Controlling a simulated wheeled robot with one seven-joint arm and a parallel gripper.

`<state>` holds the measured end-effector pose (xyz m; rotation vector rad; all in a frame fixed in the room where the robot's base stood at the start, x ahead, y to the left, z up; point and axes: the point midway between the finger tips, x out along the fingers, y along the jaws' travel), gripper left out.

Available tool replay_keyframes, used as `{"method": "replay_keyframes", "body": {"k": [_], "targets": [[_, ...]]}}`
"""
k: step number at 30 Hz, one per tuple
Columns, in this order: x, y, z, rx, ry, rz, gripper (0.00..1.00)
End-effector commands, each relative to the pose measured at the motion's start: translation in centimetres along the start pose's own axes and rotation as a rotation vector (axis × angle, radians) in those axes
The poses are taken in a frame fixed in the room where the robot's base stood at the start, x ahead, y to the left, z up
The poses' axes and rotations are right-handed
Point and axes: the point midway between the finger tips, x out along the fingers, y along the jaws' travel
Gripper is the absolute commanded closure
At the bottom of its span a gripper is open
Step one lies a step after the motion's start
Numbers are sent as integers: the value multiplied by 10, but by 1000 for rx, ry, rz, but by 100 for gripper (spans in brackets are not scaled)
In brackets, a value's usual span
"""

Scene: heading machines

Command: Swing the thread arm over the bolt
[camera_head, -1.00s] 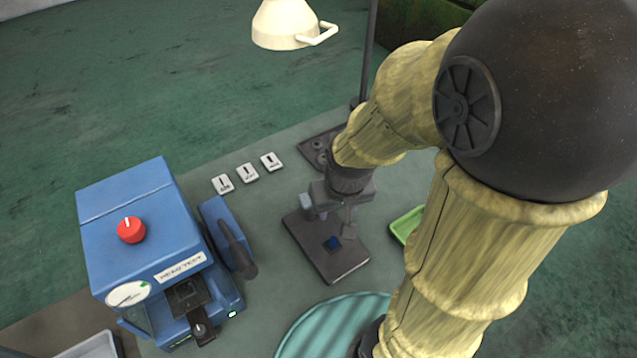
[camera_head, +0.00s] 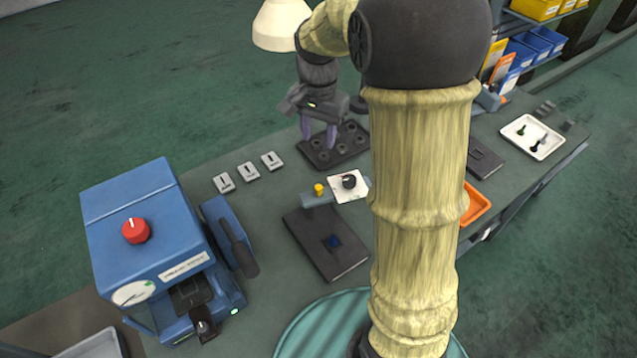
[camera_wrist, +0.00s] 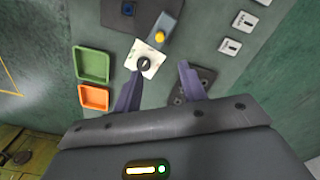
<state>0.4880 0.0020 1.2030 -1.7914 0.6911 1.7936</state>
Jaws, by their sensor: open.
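A grey-blue bar (camera_head: 318,199) with a yellow knob (camera_head: 319,188) lies beside a white square plate with a dark round knob (camera_head: 349,181). I cannot tell for sure whether this bar is the thread arm. In front of it is a dark flat block (camera_head: 318,255) with a small blue square; no bolt can be clearly made out on it. My gripper (camera_head: 318,131) is open and empty, pointing down above the back of the bench.
A blue machine (camera_head: 150,235) with a red knob stands at left. A holed dark rack (camera_head: 322,158) lies below my gripper. Three white tags (camera_head: 248,172) lie left of it. Green (camera_wrist: 95,64) and orange (camera_wrist: 93,97) trays show in the wrist view. A lamp (camera_head: 280,25) hangs behind.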

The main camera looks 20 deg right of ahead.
Motion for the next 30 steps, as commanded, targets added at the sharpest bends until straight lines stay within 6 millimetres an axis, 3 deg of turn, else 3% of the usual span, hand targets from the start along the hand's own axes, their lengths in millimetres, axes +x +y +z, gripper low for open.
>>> {"method": "replay_keyframes", "body": {"k": [5, 11, 30], "targets": [[4, 0, 0, -1, -1, 1, 59], [26, 1, 1, -2, -3, 3, 59], [138, 1, 1, -3, -3, 3, 59]]}}
